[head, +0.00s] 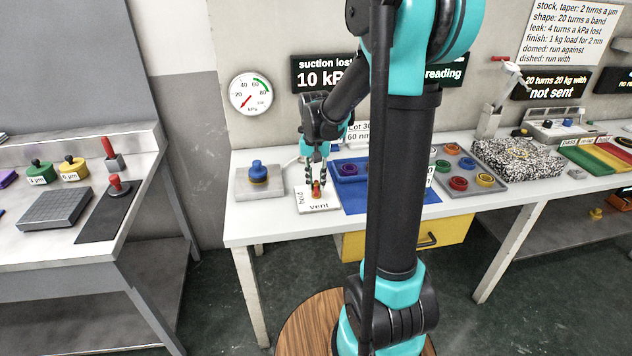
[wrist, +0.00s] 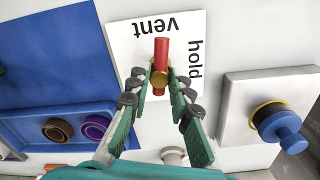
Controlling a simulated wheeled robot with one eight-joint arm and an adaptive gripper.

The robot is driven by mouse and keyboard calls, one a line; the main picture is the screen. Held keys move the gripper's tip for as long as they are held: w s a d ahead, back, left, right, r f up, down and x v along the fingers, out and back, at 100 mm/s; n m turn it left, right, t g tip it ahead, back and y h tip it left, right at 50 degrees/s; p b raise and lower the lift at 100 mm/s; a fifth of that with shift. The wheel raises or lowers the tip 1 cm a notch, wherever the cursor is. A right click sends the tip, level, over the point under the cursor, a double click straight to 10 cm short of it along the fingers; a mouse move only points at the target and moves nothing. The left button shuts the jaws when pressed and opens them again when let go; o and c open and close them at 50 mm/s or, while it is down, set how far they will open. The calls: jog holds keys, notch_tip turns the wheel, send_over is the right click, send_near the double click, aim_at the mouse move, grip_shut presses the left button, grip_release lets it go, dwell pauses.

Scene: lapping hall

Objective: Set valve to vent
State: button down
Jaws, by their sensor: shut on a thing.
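The valve has a red handle (wrist: 161,52) on a brass hub, set on a white plate (wrist: 125,45) marked "vent" and "hold". In the wrist view the handle's longer end points up toward the word "vent", while "hold" lies to the right. In the head view the plate (head: 326,208) is on the white bench, with "hold" at its left and "vent" at its front. My gripper (wrist: 160,78) is shut on the valve handle near the hub, one finger on each side. In the head view my gripper (head: 316,183) points down at the valve and partly hides the handle.
A blue knob (head: 258,171) on a grey block stands left of the valve. A blue tray (head: 349,171) on a blue mat lies to the right. A gauge (head: 251,94) hangs on the wall, its needle low in the red. My arm hides part of the bench.

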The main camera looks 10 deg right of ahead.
aim_at(316, 184)
jog(key=shift+n, duration=1.1)
jog(key=c, duration=1.4)
grip_release()
jog(key=shift+o, duration=0.2)
notch_tip(316, 184, up, 12)
jog(key=shift+a, duration=0.1)
jog(key=s+d+f+n+t, duration=0.1)
jog(key=s+d+f+t, duration=0.1)
jog(key=s+f, duration=0.6)
jog(key=s+d+f+t, duration=0.2)
jog(key=s+f, duration=0.6)
jog(key=s, duration=0.3)
jog(key=shift+d+f+n, duration=0.2)
jog(key=shift+f+n, duration=0.05)
jog(key=shift+n, duration=0.15)
